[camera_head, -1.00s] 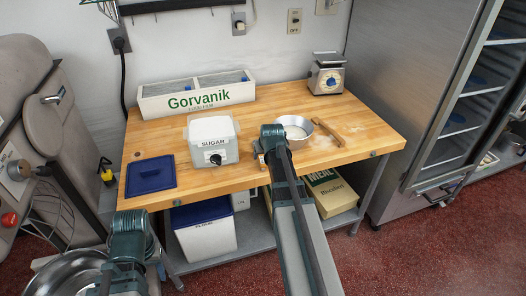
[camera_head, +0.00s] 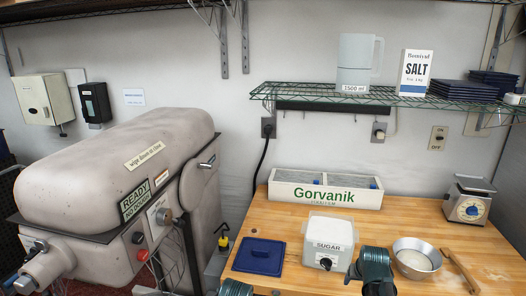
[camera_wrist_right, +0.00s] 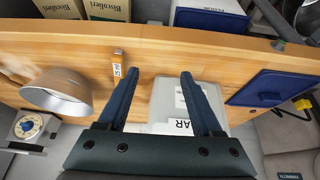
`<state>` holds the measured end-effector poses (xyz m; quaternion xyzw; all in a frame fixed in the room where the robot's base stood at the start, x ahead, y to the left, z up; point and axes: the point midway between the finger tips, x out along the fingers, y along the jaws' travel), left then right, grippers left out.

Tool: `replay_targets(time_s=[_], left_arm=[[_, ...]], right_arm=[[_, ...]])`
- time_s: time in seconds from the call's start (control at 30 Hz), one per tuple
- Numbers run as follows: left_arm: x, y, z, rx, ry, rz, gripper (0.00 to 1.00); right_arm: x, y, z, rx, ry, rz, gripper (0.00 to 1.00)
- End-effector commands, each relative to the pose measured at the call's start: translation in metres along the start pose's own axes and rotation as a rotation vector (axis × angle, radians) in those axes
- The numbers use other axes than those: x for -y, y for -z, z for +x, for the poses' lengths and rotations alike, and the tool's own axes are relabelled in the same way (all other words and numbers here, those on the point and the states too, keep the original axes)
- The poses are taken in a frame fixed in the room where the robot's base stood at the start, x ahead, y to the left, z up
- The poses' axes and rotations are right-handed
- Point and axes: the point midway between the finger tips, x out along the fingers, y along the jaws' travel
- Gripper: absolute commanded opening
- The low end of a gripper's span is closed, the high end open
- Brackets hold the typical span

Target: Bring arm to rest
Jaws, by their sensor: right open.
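My right arm (camera_head: 372,272) shows at the bottom of the head view, just right of the white sugar tub (camera_head: 328,242). In the right wrist view my right gripper (camera_wrist_right: 158,74) is open, its two dark fingers apart with nothing held between them. The sugar tub (camera_wrist_right: 180,98) lies below and partly behind the fingers there. Only a ribbed joint of my left arm shows at the bottom edge of the head view; its gripper is not seen.
The wooden table also holds a blue lid (camera_head: 260,256), a Gorvanik bin (camera_head: 326,189), a metal bowl (camera_head: 416,258), a wooden stick (camera_head: 461,271) and a scale (camera_head: 468,200). A wire shelf (camera_head: 400,97) hangs above. A large mixer (camera_head: 130,190) stands left.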

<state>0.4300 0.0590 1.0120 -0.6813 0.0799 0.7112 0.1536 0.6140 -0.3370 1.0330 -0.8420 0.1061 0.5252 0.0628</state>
Motion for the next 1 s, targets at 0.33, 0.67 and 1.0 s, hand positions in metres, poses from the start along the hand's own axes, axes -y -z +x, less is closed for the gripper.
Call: replay_targets(time_s=[0.33,0.67,1.0], left_arm=[[-0.001,0.001,0.008,0.000,0.000,0.000,0.51],[-0.001,0.001,0.011,0.000,0.000,0.000,0.51],[-0.001,0.001,0.011,0.000,0.000,0.000,0.51]], right_arm=[[0.175,-0.146,-0.042,0.309,0.063,-0.377,0.67],[0.220,-0.228,-0.078,0.459,0.034,-0.577,0.67],[0.223,-0.234,-0.081,0.472,0.030,-0.593,0.67]])
